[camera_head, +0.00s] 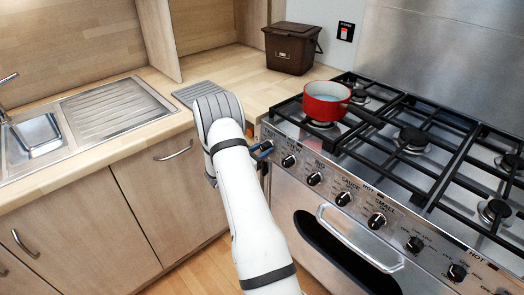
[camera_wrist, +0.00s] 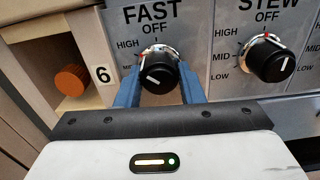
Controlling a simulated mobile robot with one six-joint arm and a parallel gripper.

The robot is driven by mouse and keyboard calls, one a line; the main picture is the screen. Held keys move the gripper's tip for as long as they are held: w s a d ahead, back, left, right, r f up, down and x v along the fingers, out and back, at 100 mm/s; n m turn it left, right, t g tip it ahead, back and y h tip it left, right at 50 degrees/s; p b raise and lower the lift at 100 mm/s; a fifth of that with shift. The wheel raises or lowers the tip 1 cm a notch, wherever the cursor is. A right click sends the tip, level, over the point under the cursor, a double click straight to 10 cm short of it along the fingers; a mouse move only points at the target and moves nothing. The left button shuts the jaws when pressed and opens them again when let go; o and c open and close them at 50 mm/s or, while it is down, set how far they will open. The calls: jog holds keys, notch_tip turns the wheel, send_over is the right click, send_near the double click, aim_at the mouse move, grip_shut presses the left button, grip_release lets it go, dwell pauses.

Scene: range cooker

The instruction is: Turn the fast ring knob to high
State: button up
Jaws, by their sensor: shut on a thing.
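The fast ring knob (camera_wrist: 158,74) is black with a silver collar, under the word FAST in the wrist view. OFF is printed above it, with HIGH and MID down its left side. A short slanted white line shows on its face; I cannot tell exactly which mark it points to. My gripper (camera_wrist: 160,84) has its blue fingers on either side of this knob, shut on it. In the head view my gripper (camera_head: 262,151) is at the left end of the cooker's control panel and hides the knob.
The stew knob (camera_wrist: 268,60) is close on the right. Several more knobs run along the panel. A red pan (camera_head: 326,101) stands on the hob above. An orange round thing (camera_wrist: 72,80) sits in a wooden recess left of the panel. An oven handle (camera_head: 360,240) juts out below.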

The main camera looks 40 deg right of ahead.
jog(key=shift+n, duration=1)
jog(key=o, duration=1)
jog(key=a, duration=0.7)
jog(key=shift+s+a, duration=0.3)
jog(key=shift+a, duration=0.1)
